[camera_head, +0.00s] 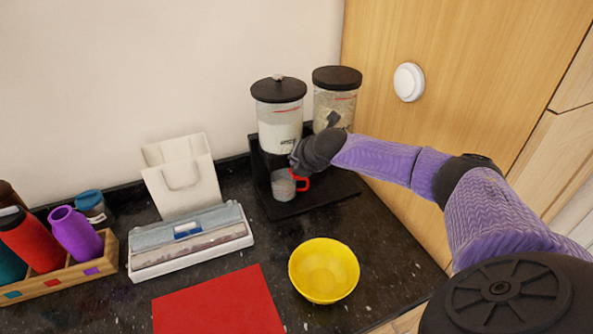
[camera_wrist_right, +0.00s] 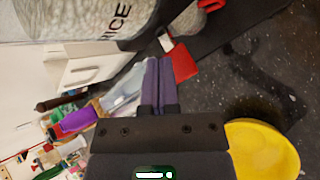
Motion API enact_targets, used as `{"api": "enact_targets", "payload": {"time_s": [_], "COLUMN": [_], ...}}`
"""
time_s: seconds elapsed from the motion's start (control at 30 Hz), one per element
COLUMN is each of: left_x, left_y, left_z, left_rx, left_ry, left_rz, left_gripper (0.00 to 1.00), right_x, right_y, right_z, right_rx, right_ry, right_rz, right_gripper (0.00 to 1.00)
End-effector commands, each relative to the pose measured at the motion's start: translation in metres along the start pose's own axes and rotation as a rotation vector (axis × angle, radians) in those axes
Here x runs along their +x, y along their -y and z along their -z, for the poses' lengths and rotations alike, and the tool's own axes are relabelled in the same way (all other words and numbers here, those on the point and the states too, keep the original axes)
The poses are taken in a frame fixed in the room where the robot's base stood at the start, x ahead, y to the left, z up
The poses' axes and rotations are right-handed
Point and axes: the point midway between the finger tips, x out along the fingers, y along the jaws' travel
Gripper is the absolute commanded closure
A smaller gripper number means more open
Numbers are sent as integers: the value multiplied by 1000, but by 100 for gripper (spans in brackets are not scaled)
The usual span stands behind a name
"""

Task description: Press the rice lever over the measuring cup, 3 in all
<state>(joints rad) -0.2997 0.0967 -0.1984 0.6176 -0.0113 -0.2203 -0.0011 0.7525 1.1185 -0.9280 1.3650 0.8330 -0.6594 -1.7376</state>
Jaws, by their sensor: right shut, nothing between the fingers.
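The rice dispenser (camera_head: 280,125) is a clear canister of white grain with a black lid, on a black stand. Its RICE lettering shows large in the right wrist view (camera_wrist_right: 90,18). The measuring cup (camera_head: 283,186), clear with a red handle, stands on the stand's base below this canister. My right gripper (camera_head: 298,165) is at the front of the rice dispenser, just above the cup. In the wrist view its fingers (camera_wrist_right: 157,85) are together with nothing between them. The rice lever is hidden behind my gripper or cannot be made out. My left gripper is not in view.
A second dispenser (camera_head: 334,103) stands to the right. A yellow bowl (camera_head: 324,271) and a red mat (camera_head: 220,302) lie in front. Dark counter is clear around the bowl.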

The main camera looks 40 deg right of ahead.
Motion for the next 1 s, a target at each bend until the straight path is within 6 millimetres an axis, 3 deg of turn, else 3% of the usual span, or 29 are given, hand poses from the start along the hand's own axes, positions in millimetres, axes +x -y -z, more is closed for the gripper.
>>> {"api": "enact_targets", "payload": {"time_s": [0.47,1.0], "left_x": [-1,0], "left_y": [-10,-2], "left_z": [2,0], "left_rx": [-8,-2], "left_ry": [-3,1], "left_rz": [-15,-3], "left_gripper": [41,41], "right_x": [4,7], "right_y": [3,5], "right_z": [3,5], "right_rx": [0,0], "right_ry": [0,0], "right_rz": [1,0], "right_gripper": [100,100]}}
